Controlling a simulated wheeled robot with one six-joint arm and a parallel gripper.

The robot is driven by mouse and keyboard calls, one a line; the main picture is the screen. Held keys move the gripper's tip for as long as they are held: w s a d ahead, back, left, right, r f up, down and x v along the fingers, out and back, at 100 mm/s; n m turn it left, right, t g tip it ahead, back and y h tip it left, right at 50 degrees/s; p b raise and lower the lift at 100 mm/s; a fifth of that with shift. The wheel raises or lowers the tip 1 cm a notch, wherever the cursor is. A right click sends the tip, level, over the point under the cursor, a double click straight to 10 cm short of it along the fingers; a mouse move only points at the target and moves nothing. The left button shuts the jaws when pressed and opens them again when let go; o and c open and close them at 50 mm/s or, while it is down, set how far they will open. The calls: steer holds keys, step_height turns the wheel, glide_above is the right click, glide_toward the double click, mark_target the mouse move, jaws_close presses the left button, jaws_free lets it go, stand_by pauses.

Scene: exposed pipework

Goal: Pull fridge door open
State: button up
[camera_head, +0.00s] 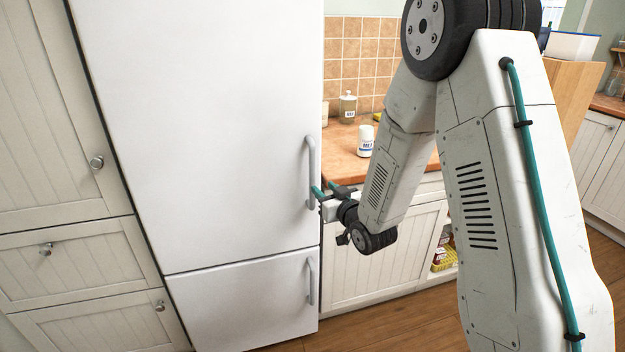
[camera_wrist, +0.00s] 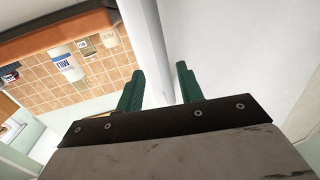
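The white fridge has a tall upper door (camera_head: 205,120), which looks shut. Its grey vertical handle (camera_head: 311,165) is on the door's right side. My gripper (camera_head: 325,190) is at the lower part of this handle, coming from the right. In the wrist view, my gripper (camera_wrist: 160,70) shows two green fingers spread apart, with a pale upright band, seemingly the handle (camera_wrist: 148,50), running down between them. The fingers do not look closed on it. Whether either finger touches the handle cannot be told. The fridge door surface (camera_wrist: 235,50) fills the right of the wrist view.
A lower fridge door (camera_head: 245,300) has its own handle (camera_head: 310,282). Cream cabinets (camera_head: 55,110) stand left. A wooden counter (camera_head: 348,167) with a white jar (camera_head: 366,140) is right of the fridge, close to my gripper. Wooden floor (camera_head: 400,325) lies free in front.

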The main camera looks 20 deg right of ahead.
mark_target(314, 180)
steer(key=w, duration=0.2)
steer(key=w+a, duration=0.1)
steer(key=w, duration=0.4)
steer(key=shift+w+a+f, duration=0.15)
steer(key=shift+w+a, duration=0.15)
steer(key=shift+a, duration=0.05)
jaws_close()
